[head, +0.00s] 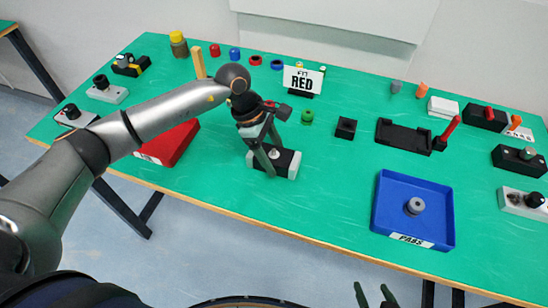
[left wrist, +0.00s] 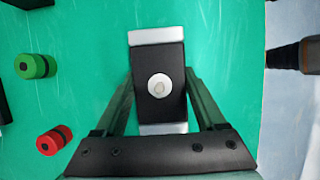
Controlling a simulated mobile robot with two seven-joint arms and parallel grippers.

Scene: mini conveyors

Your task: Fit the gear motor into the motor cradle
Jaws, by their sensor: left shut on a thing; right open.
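A black block with pale end pieces and a round white knob on top, which I take for the gear motor (head: 286,160), is on the green table below my left arm. My left gripper (head: 268,160) points down and is shut on its long sides. In the left wrist view the gear motor (left wrist: 160,110) lies between the two fingers. A low black open tray with a red lever at its right end, likely the motor cradle (head: 402,138), is further right and looks empty. My right gripper (head: 375,296) is open at the bottom edge; only its fingertips show.
A blue tray (head: 385,222) labelled PASS holds a grey round part. A small black box (head: 346,128) and a green spool (head: 307,117) lie between motor and cradle. A red bin (head: 172,143) is left. Knobbed blocks line both table ends.

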